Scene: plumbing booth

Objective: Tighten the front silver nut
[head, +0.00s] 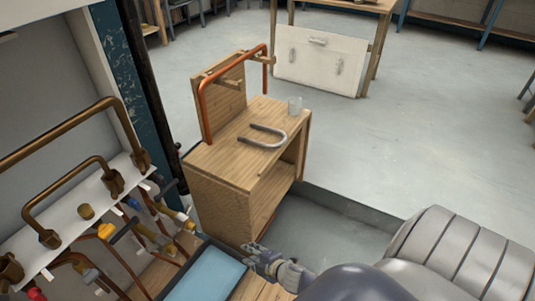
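My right gripper (255,257) is low in the centre of the head view, at the end of my arm coming in from the right. It is beside the blue-topped tray (205,275) and apart from the pipework. Its fingers are small and I cannot tell whether they are open or shut. Several pipe fittings and valves (155,236) with yellow, blue and red parts are at the lower left. I cannot make out a front silver nut among them; the parts are too small and crowded. My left gripper is not in view.
Brass pipes (60,137) run along a white ledge at left. Grey floor (420,130) is open at right.

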